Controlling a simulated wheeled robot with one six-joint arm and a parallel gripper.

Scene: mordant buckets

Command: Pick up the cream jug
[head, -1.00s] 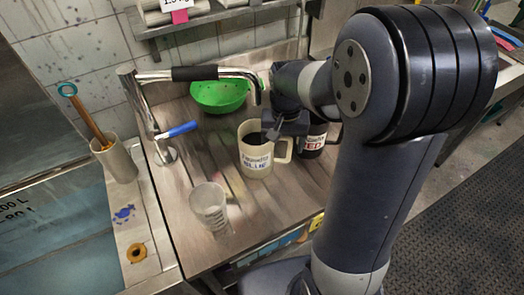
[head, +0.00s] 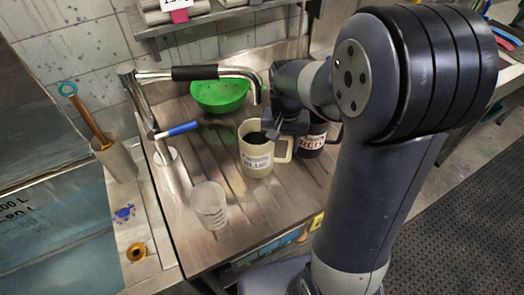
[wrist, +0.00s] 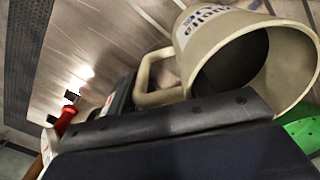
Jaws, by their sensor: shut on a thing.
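The cream jug (head: 256,160), with a label reading BLUE and a handle on its right, is upright on the wooden draining board (head: 285,205). My gripper (head: 273,131) is at the rim of the jug, on its handle side, and is shut on it. In the wrist view the jug (wrist: 205,38) shows its open mouth and handle, close against the dark gripper edge (wrist: 170,118). The exact contact is hidden behind the gripper. I cannot tell any gap under the jug.
A dark jug labelled RED (head: 312,143) stands close on the right, partly behind my arm. A clear beaker (head: 209,208) stands front left. A green colander (head: 219,95) is behind, and a tap (head: 205,73) reaches over the board.

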